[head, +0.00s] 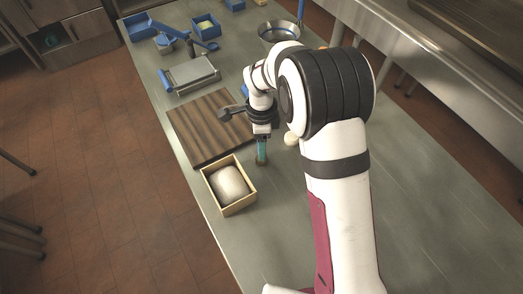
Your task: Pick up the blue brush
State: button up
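A blue-teal upright piece, which looks like the blue brush (262,150), stands on or just above the steel table, with a brownish lower end. It is between the wooden board and the right side of the table. My gripper (262,136) points down directly at its top end. The fingers are too small and dark to tell whether they are open around it or shut on it. Whether the brush touches the table is also unclear.
A wooden box (231,206) with a whitish lump inside is in front. A dark striped wooden board (192,135) lies left of my gripper. A small pale round thing (291,138) is close by on the right. A grey-and-blue slicer-like device (191,75), blue bins (138,27) and a metal bowl (279,31) are farther back.

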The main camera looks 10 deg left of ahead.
jog(key=shift+f, duration=0.3)
grip_shut()
jog(key=shift+r, duration=0.1)
jog(key=shift+r, duration=0.35)
jog(key=r, duration=0.2)
jog(key=d+r, duration=0.1)
jog(key=r, duration=0.1)
jog(key=d+r, duration=0.6)
jog(key=d, duration=0.4)
jog(key=shift+s+d+r, duration=0.15)
jog(key=shift+s+d, duration=0.1)
jog(key=shift+d, duration=0.1)
